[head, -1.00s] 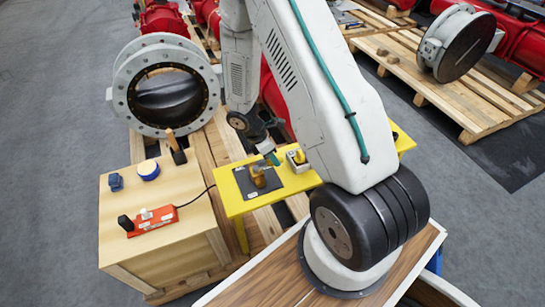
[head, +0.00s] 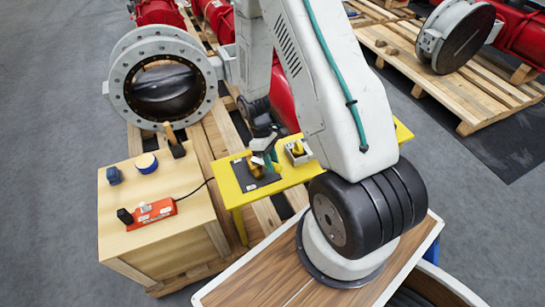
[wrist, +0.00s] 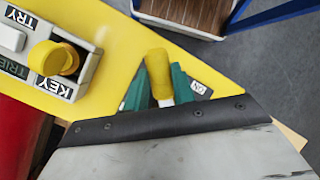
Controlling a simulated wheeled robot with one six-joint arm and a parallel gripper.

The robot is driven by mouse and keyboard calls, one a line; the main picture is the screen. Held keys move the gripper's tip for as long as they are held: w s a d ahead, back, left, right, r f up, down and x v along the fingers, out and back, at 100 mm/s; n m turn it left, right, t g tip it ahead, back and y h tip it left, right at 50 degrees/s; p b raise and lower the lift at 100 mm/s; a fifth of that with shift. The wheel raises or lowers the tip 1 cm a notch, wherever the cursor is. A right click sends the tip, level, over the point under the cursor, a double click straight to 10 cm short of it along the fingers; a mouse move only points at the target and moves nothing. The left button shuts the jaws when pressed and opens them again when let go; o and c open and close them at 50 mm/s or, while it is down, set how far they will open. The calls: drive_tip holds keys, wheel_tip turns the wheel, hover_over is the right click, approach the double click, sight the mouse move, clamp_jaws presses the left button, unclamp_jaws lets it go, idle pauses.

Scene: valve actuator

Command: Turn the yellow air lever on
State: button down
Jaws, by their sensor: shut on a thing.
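The yellow air lever (wrist: 158,70) shows in the wrist view between the two green fingertips of my gripper (wrist: 160,88), which is shut on it. Its yellow end sticks out past the fingers, with a pale part below. A small label (wrist: 198,88), seen upside down, lies just right of the fingers. In the head view my gripper (head: 271,160) is down at the brass-coloured fitting (head: 255,167) on the dark plate (head: 245,178) of the yellow table. My wrist partly hides the fitting, and the lever cannot be made out there.
A grey box with a yellow knob (wrist: 54,60) and KEY and TRY labels stands close by on the yellow table (head: 232,193). A wooden box (head: 140,243) with a red switch unit (head: 152,214) stands left. A large flanged valve (head: 165,90) stands behind.

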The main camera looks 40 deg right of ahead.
drive_tip(key=a+m+y, duration=0.1)
drive_tip(key=m, duration=0.1)
drive_tip(key=a+m+y, duration=0.1)
drive_tip(key=m, duration=0.1)
drive_tip(key=shift+s+a+m, duration=0.15)
drive_tip(key=shift+s+m, duration=0.15)
drive_tip(key=shift+s, duration=0.05)
drive_tip(key=shift+a+m+t+y, duration=0.6)
drive_tip(key=shift+a+m, duration=0.2)
drive_tip(key=shift+m, duration=0.6)
drive_tip(key=c, duration=1.2)
unclamp_jaws()
drive_tip(key=shift+o, duration=0.2)
drive_tip(key=v, duration=0.7)
drive_tip(key=shift+w+r, duration=0.1)
drive_tip(key=shift+r, duration=0.3)
